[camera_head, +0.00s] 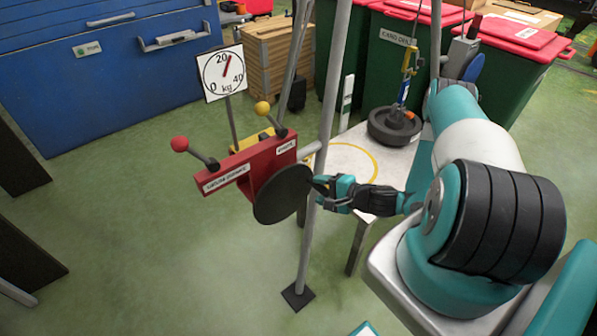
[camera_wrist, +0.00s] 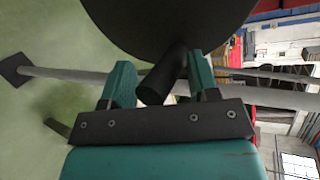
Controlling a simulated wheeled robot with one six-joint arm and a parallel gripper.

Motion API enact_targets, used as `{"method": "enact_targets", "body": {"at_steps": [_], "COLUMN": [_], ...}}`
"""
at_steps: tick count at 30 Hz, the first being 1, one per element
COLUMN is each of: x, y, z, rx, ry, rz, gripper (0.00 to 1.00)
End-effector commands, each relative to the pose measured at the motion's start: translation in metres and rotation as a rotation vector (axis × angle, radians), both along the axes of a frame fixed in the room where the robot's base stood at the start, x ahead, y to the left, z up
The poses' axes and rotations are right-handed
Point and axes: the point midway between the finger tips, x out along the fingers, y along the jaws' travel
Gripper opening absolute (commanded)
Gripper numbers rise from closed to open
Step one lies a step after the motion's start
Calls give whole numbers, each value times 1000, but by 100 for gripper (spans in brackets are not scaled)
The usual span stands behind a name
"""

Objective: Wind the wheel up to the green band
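The wheel is a dark disc (camera_head: 283,193) on the front of a red winch housing (camera_head: 245,168). It fills the top of the wrist view (camera_wrist: 165,20). A dark handle peg (camera_wrist: 163,75) sticks out from it toward my wrist. My gripper (camera_head: 316,187) is at the wheel's right edge. In the wrist view my teal fingers (camera_wrist: 162,80) stand apart on both sides of the peg; firm contact is not visible. A white dial (camera_head: 222,72) marked 0, 20, 40 kg has a red needle near 20. I cannot make out a green band.
Levers with a red knob (camera_head: 179,144) and a yellow knob (camera_head: 262,108) rise from the housing. A grey tripod leg (camera_head: 318,160) stands close by my gripper. A black weight (camera_head: 395,126) sits on a pale table (camera_head: 345,160) under a hook. Green floor (camera_head: 130,240) is open at left.

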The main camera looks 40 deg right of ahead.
Motion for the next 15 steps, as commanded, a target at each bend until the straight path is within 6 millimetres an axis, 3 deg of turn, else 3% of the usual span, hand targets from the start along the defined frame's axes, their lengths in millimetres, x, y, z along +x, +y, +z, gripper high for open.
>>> {"method": "enact_targets", "body": {"at_steps": [1,5,6,15], "x": [0,0,0,-1], "y": [0,0,0,1], "z": [0,0,-1,-15], "rx": [0,0,0,88], "ry": [0,2,2,11], "rz": [0,1,1,1], "gripper": [43,13,10,10]}}
